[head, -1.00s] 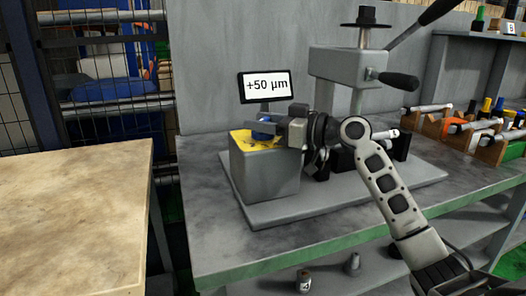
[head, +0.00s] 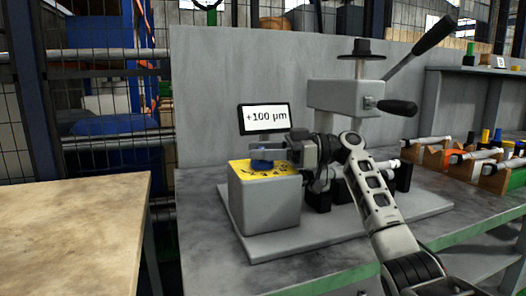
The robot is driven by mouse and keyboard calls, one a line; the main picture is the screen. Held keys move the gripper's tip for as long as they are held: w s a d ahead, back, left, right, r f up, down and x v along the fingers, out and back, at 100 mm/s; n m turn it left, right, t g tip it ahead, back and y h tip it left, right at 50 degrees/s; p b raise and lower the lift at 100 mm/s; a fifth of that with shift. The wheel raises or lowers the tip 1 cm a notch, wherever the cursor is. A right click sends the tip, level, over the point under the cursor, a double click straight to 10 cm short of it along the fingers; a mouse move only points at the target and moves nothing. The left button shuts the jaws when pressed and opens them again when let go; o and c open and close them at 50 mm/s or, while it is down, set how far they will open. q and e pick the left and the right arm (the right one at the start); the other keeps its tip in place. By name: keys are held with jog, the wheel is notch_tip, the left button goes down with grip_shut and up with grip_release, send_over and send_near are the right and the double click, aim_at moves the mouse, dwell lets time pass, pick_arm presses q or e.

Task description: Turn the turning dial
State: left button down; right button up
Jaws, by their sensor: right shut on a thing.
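The turning dial (head: 262,163) is a small blue knob on the yellow top plate (head: 240,168) of a grey box (head: 266,206). My right gripper (head: 268,153) reaches in from the right and is shut on the dial, with its fingers partly covering it. A small display (head: 264,118) behind the box reads "+100 µm". My left gripper is not in view.
A grey press-like machine (head: 346,97) with black-gripped levers stands behind my right arm. Racks with several metal shafts (head: 480,155) are at the right. A wooden table (head: 70,230) is at the left, with a gap before the grey bench.

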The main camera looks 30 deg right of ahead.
jog(key=o, duration=1)
jog(key=v, duration=0.7)
jog(key=shift+d, duration=0.25)
